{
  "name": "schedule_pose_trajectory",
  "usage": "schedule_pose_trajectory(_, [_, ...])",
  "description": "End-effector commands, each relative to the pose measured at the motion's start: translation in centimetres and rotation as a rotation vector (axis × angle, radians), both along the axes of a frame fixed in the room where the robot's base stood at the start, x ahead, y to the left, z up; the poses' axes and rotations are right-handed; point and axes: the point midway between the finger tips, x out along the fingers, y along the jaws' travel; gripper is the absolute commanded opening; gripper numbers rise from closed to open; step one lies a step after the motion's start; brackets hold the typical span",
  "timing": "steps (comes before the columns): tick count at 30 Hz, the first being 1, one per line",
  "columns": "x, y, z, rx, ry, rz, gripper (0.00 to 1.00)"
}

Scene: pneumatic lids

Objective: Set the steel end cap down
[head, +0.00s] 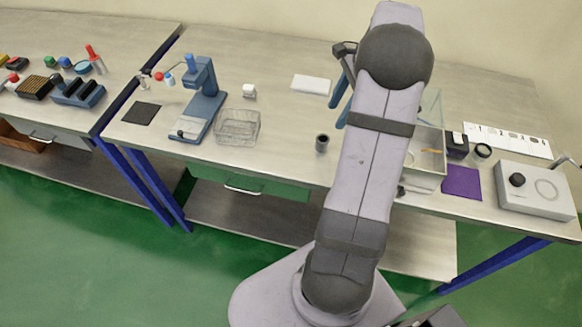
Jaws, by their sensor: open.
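My gripper (341,103) is mostly hidden behind my arm in the head view. Two blue prongs, which look like its fingers, show apart just left of the arm, above the table; no object shows between them. I cannot single out the steel end cap for certain. A small dark grey hollow cylinder (322,143) stands upright on the table below and left of the prongs, apart from them. A dark round ring-like piece (483,151) lies farther right. What is directly behind my arm is hidden.
A clear-walled box (426,178) stands partly behind my arm. To the right are a purple mat (461,182), a numbered white strip (507,139) and a grey device (536,188). To the left are a wire basket (238,126) and a blue press (203,100). The table around the cylinder is clear.

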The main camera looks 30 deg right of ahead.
Motion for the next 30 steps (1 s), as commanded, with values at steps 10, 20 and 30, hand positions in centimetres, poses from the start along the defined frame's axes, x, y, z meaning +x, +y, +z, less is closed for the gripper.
schedule_pose_trajectory(10, [-1.0,12.9,-0.6,-0.128,-0.052,0.650,0.49])
schedule_pose_trajectory(20, [-9.0,24.8,-3.1,-0.253,-0.145,1.528,0.49])
schedule_pose_trajectory(30, [-13.6,27.7,-4.9,-0.288,-0.192,1.902,0.49])
